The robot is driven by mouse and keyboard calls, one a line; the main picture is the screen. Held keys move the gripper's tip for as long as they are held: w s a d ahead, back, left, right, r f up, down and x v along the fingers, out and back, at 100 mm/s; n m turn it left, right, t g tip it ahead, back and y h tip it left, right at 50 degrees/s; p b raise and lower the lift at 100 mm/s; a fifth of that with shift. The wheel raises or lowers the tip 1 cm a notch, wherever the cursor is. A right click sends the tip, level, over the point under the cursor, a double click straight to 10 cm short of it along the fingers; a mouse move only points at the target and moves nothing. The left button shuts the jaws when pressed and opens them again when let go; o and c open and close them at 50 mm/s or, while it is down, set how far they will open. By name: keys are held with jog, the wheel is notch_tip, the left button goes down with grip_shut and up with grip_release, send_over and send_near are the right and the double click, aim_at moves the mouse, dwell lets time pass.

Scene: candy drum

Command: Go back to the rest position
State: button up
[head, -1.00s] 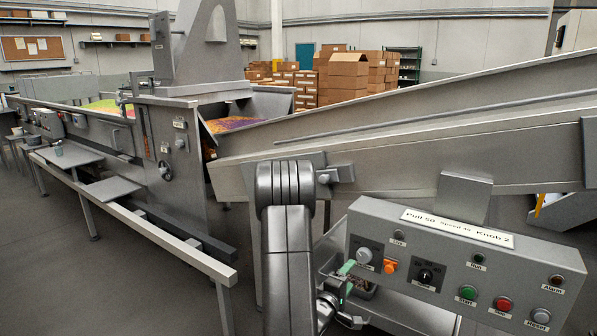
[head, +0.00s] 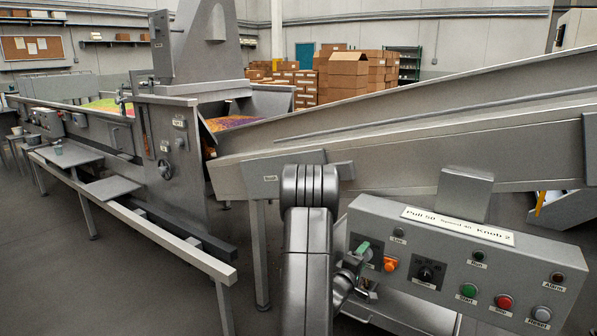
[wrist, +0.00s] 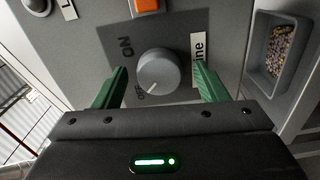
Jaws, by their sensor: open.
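My gripper (head: 362,252) is at the left end of the grey control panel (head: 455,262) in the head view. In the wrist view my gripper (wrist: 160,70) is open, with its green fingers on either side of a round grey knob (wrist: 158,72). A gap shows between each finger and the knob, so it is not gripped. The knob's white mark points toward the OFF lettering. In the head view my gripper hides this knob. How far the fingertips are from the panel face is hard to tell.
An orange switch (head: 389,265) and black dial (head: 427,274) sit right of my gripper. Green (head: 468,290) and red (head: 503,301) buttons are farther right. The sloping metal chute (head: 420,150) passes above. A small candy-filled bin (wrist: 249,72) is at the wrist view's right.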

jog(key=shift+a+f+m+b, duration=0.1)
jog(key=shift+m+b, duration=1.1)
jog(key=shift+m, duration=3.05)
jog(key=shift+a+m+b, duration=0.1)
jog(key=shift+m+b, duration=1.1)
jog(key=shift+m, duration=3.05)
